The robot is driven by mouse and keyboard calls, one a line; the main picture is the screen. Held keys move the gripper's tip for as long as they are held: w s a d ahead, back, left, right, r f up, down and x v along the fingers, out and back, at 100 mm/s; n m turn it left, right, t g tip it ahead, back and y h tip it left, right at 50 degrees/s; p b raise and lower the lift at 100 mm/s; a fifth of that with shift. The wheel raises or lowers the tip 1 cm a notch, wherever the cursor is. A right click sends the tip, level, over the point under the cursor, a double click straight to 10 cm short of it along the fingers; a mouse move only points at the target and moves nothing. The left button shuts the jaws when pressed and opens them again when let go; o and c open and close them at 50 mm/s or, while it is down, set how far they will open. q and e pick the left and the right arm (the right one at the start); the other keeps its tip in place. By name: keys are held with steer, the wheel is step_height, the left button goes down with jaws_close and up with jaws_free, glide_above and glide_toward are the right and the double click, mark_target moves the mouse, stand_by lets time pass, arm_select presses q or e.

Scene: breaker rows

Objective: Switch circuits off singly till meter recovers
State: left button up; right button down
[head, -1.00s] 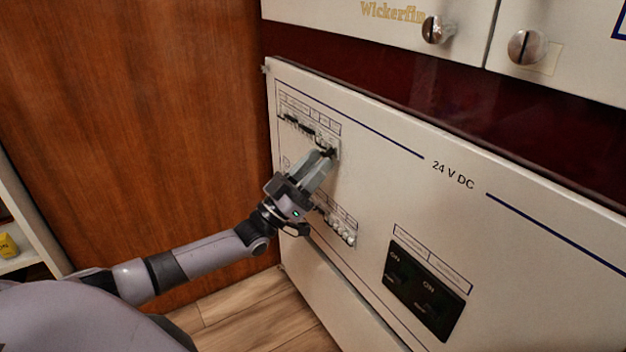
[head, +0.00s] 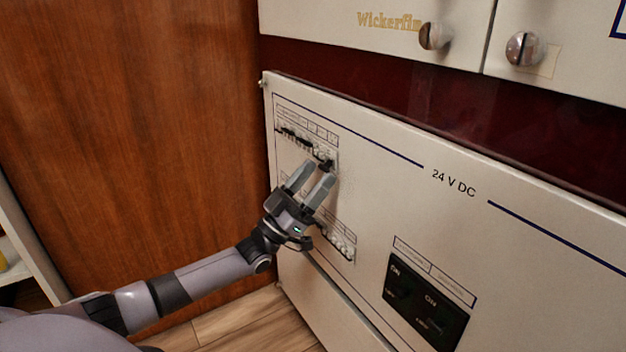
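The white 24 V DC panel (head: 400,200) fills the right of the head view. An upper breaker row (head: 300,140) with dark toggles and a label strip sits at its upper left. A lower breaker row (head: 340,240) with pale toggles is partly hidden behind my gripper. My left gripper (head: 313,180) is open and empty, its two fingers apart just below the right end of the upper row. A black switch block (head: 425,302) marked ON sits lower right. I cannot make out a meter or read the small labels. My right gripper is not in view.
Above, a white cabinet front carries two round knobs (head: 435,36) (head: 525,48), with a dark red strip below it. A brown wood wall (head: 130,130) stands left, with a white shelf edge (head: 25,245) beyond. Wooden floor shows below.

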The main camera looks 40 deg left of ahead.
arm_select(q)
steer(key=shift+s+a+f, duration=0.1)
steer(key=shift+s+f, duration=0.15)
steer(key=shift+f, duration=0.05)
steer(key=p+v, duration=0.1)
steer(key=v, duration=0.5)
steer(key=shift+f, duration=0.15)
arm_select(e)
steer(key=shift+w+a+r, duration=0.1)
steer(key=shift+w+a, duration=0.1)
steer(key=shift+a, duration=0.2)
